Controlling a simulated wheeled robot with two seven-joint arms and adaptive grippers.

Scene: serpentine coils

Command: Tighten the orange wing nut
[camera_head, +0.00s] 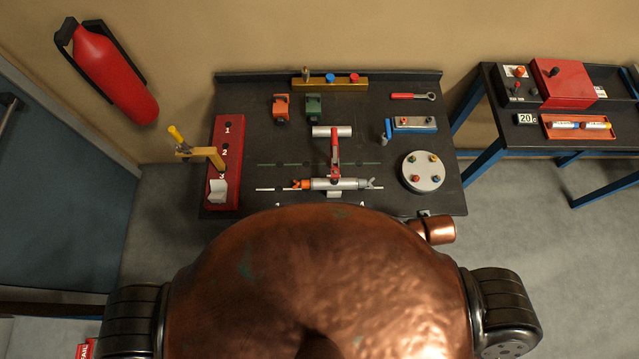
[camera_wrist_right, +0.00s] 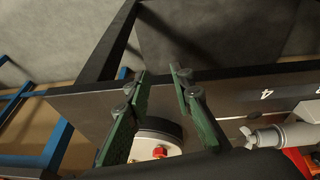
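A grey cylindrical fitting (camera_head: 335,184) lies across the front middle of the dark workbench. Its left end has an orange part (camera_head: 301,184) with small wing-like shapes; a metallic wing nut (camera_head: 370,183) is on its right end. In the right wrist view the metallic wing nut (camera_wrist_right: 248,137) shows at lower right, with a bit of orange (camera_wrist_right: 300,160) at the edge. My right gripper (camera_wrist_right: 160,75) is open and empty, its green fingers apart near the bench's front edge, away from the fitting. In the head view my body hides most of the right arm. My left gripper is not visible.
A red-handled clamp (camera_head: 335,150) stands over the fitting. A round grey plate (camera_head: 423,172) with coloured knobs is to its right; a red numbered block (camera_head: 226,160) with a yellow lever is at left. A second table (camera_head: 490,100) stands at right.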

